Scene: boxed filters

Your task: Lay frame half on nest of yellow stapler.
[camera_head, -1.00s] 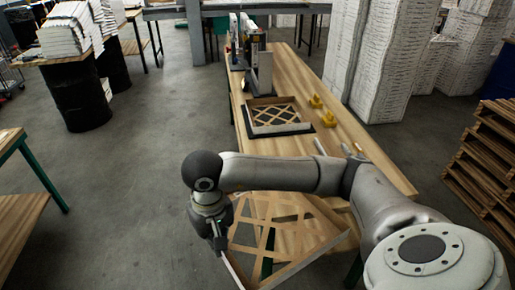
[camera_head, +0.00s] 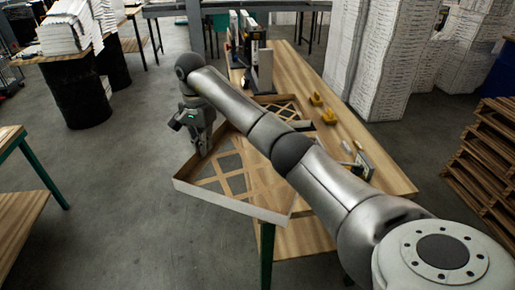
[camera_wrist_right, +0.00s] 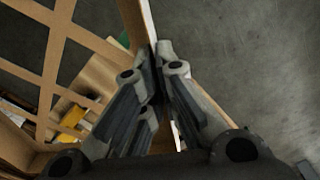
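A frame half (camera_head: 235,207), a shallow cardboard-coloured tray with lattice strips, hangs tilted over the near left end of the workbench. My right gripper (camera_head: 204,152) is shut on its far left wall. In the right wrist view the fingers (camera_wrist_right: 158,55) pinch that wall (camera_wrist_right: 140,22), with the lattice (camera_wrist_right: 52,60) to the left. Another lattice frame (camera_head: 285,107) lies farther along the bench, partly hidden by my right arm. An upright grey stapling machine (camera_head: 262,70) stands behind it; which machine is the yellow one is unclear. My left gripper is out of view.
Two small yellow blocks (camera_head: 328,116) stand on the bench (camera_head: 360,135) to the right of the lying frame. Small grey parts (camera_head: 362,160) lie nearer. White stacks (camera_head: 385,60) rise behind on the right, and pallets (camera_head: 492,150) stand at the right edge.

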